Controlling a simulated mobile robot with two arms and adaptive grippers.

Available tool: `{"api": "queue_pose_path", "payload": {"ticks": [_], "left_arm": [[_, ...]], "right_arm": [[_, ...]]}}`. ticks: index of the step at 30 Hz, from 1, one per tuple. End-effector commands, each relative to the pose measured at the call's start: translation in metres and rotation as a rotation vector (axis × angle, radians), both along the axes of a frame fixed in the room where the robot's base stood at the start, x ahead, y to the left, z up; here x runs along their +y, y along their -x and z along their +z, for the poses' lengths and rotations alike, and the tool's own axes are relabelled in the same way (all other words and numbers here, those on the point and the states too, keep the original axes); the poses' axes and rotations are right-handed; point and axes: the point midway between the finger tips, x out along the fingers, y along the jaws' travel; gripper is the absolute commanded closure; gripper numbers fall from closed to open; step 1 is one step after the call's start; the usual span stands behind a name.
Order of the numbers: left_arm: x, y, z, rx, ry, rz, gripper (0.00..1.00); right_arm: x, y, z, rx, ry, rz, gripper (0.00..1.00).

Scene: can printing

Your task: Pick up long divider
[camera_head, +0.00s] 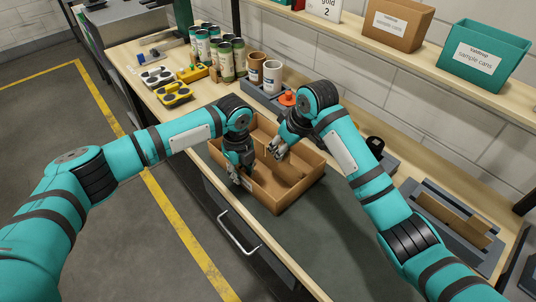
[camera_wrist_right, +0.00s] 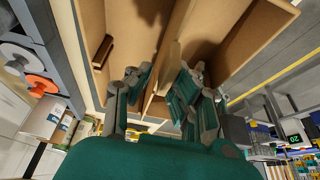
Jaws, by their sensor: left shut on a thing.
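An open brown cardboard box (camera_head: 312,178) stands on the table's front part. A brown divider panel (camera_head: 287,171) is inside it; in the right wrist view the divider (camera_wrist_right: 178,35) runs lengthwise through the box. My right gripper (camera_head: 277,148) is over the box with its fingers apart; in the right wrist view the divider lies between the fingers (camera_wrist_right: 160,88), with no clear grip on it. My left gripper (camera_head: 238,178) is at the box's front left wall and is shut on it. Another long brown panel (camera_head: 452,213) stands in a grey holder at the right.
Several cans (camera_head: 226,62) stand at the back left, near yellow and grey trays (camera_head: 175,94). A grey rack with an orange knob (camera_head: 287,99) is behind the box. The shelf above holds a brown bin (camera_head: 397,24) and a green bin (camera_head: 484,57).

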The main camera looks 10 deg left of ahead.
Motion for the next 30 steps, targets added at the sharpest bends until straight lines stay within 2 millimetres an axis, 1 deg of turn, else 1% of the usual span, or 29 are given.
{"api": "queue_pose_path", "payload": {"ticks": [1, 3, 4, 14, 17, 24, 27, 30], "left_arm": [[0.000, 0.000, 0.000, -0.001, 0.001, 0.000, 1.00], [0.000, 0.000, 0.000, -0.001, 0.001, 0.000, 1.00], [0.000, 0.000, 0.000, -0.001, 0.001, 0.000, 1.00], [0.000, 0.000, 0.000, -0.001, 0.001, 0.000, 1.00], [0.000, 0.000, 0.000, -0.001, 0.001, 0.000, 1.00], [0.000, 0.000, 0.000, 0.000, 0.000, 0.000, 1.00], [0.000, 0.000, 0.000, 0.000, 0.000, 0.000, 1.00], [0.000, 0.000, 0.000, 0.000, 0.000, 0.000, 1.00]], "right_arm": [[0.000, 0.000, 0.000, 0.000, 0.000, 0.000, 0.90], [0.000, 0.000, 0.000, 0.000, 0.000, 0.000, 0.99], [0.000, 0.000, 0.000, 0.000, 0.000, 0.000, 1.00], [0.000, 0.000, 0.003, -0.002, -0.001, 0.000, 1.00], [0.000, -0.001, 0.014, -0.005, -0.002, 0.001, 1.00], [0.001, -0.001, 0.062, -0.006, -0.001, 0.001, 1.00], [0.001, -0.001, 0.080, -0.005, -0.003, 0.001, 1.00], [0.000, -0.001, 0.092, -0.003, -0.001, 0.000, 1.00]]}}
